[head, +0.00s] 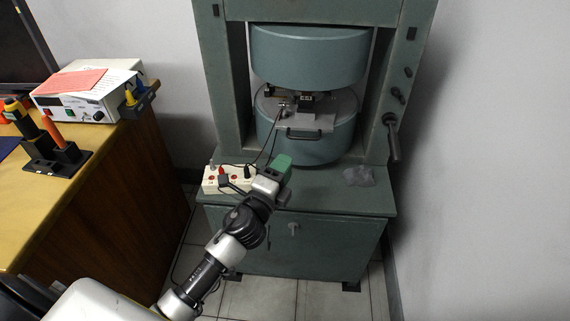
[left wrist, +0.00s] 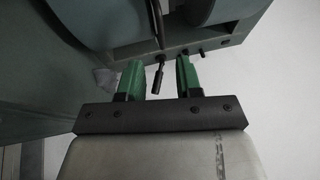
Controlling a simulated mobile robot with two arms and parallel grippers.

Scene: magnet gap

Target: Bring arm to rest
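My left arm reaches in from the lower left of the head view, and my left gripper (head: 284,163) is over the ledge of the green magnet machine (head: 345,185). In the left wrist view the two green fingers of the left gripper (left wrist: 160,78) stand apart with a gap between them. Nothing is held in that gap; the machine's lever (left wrist: 159,75) shows beyond it. My right gripper is not in either view.
A crumpled grey cloth or bag (head: 358,176) lies to the right. A wooden desk (head: 120,190) with a white instrument (head: 75,104) stands at the left. A wall closes the right side.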

